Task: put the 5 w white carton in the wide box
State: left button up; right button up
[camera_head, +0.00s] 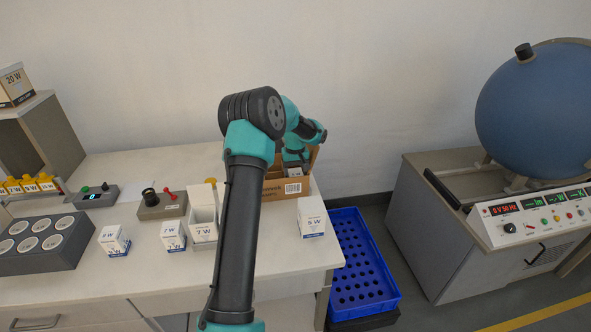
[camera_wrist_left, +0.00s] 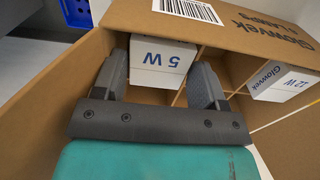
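The wide box (camera_head: 292,188) is an open cardboard carton with dividers, near the right end of the bench. It fills most of the left wrist view, with a barcode on its flap (camera_wrist_left: 230,28). The 5 W white carton (camera_wrist_left: 162,60) is inside it, in a divided compartment, its blue label upside down in that view. In the head view, that gripper (camera_head: 295,160) is partly hidden by the box and my arm. My right gripper is not in view.
A 12 W carton (camera_wrist_left: 284,82) sits in another compartment. A blue crate (camera_head: 362,262) is below, right.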

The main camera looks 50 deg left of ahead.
pick_arm(q)
jog(key=shift+w+r, duration=0.1)
jog(key=shift+d+r, duration=0.1)
jog(key=shift+r, duration=4.3)
jog(key=shift+o, duration=0.4)
jog(key=o, duration=0.5)
notch_tip(320, 180, up, 17)
jog(key=shift+r, duration=0.2)
